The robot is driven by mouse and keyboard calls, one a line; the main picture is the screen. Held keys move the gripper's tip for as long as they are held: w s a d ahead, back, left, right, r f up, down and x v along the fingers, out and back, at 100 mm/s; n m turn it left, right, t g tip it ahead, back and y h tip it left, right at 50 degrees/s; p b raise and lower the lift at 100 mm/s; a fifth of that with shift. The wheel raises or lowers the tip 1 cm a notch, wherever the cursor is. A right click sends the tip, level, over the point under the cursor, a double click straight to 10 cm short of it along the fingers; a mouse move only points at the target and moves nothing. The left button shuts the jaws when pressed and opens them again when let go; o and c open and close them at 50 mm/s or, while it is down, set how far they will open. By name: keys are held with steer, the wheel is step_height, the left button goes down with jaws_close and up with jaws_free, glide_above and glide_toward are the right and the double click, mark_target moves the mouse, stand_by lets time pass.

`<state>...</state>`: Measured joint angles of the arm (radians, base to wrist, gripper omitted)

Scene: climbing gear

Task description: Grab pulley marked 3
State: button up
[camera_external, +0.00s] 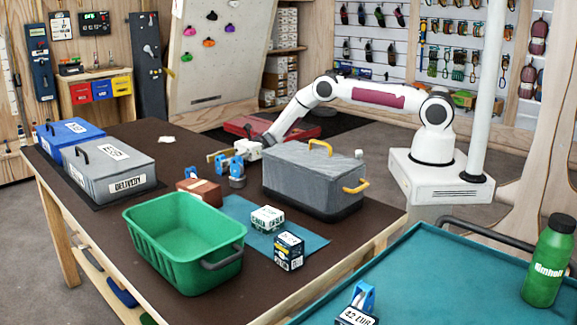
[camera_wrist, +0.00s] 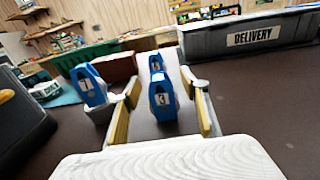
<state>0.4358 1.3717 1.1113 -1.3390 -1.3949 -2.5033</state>
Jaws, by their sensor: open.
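In the wrist view the blue pulley marked 3 (camera_wrist: 162,103) stands upright on the dark table, between my gripper's two yellow-padded fingers. My gripper (camera_wrist: 164,90) is open, with gaps on both sides of the pulley. The blue pulley marked 1 (camera_wrist: 91,84) stands just outside the left finger. Another blue pulley (camera_wrist: 156,65) stands behind the one marked 3; its mark is too small to read surely. In the external view my gripper (camera_external: 222,156) is low over the table's far side, among the blue pulleys (camera_external: 237,167), whose marks cannot be read there.
A grey lidded case (camera_external: 312,178) stands close to my gripper. A brown box (camera_external: 201,191) is beside the pulleys. A green crate (camera_external: 183,238) and small boxes (camera_external: 289,250) are nearer the camera. A grey DELIVERY box (camera_external: 108,165) and a blue box (camera_external: 68,135) stand left.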

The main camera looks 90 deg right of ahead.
mark_target(220, 155)
steer(key=c, duration=1.2)
steer(key=shift+r, duration=0.15)
steer(key=shift+r, duration=4.85)
steer(key=shift+c, duration=0.2)
